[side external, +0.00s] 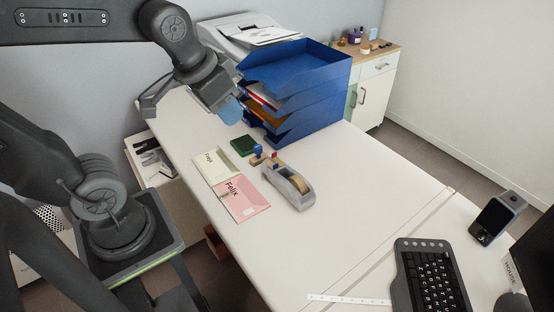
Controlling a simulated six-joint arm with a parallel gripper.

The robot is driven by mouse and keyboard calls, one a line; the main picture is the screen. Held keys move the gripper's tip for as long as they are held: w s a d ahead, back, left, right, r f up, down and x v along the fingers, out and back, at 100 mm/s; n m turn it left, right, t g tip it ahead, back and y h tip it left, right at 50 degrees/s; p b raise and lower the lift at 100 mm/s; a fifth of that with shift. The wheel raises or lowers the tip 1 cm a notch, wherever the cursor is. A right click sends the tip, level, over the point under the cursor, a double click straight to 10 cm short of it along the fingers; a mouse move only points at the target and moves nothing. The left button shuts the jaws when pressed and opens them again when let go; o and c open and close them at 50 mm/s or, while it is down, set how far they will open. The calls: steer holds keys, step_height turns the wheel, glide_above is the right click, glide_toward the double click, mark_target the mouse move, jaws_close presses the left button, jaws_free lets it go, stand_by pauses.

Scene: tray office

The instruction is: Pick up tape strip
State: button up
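I cannot make out a separate tape strip at the dispenser. My gripper (230,112) is high above the desk's far left part, beside the blue tray stack and well apart from the dispenser. A light blue patch shows at its tip; I cannot tell whether this is a finger pad or something held. The finger gap is hidden.
A blue letter-tray stack (318,98) stands right of my gripper. A stamp (258,151) and a green pad (243,146) lie near the dispenser. A thin white dotted strip (345,299), perhaps a ruler, lies left of the keyboard (438,278). The desk middle is clear.

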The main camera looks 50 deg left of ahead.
steer(key=w+a+f+g, duration=0.2)
steer(key=w+a, duration=0.2)
steer(key=w, duration=0.5)
steer(key=g, duration=0.3)
glide_above(278, 159)
steer(key=a, duration=0.2)
step_height(278, 159, down, 16)
step_height(278, 159, down, 9)
steer(key=shift+s+d+r, duration=0.1)
steer(key=shift+d+r, duration=0.05)
steer(key=shift+f, duration=2.85)
steer(key=shift+c, duration=0.3)
steer(key=shift+d, duration=0.1)
jaws_close()
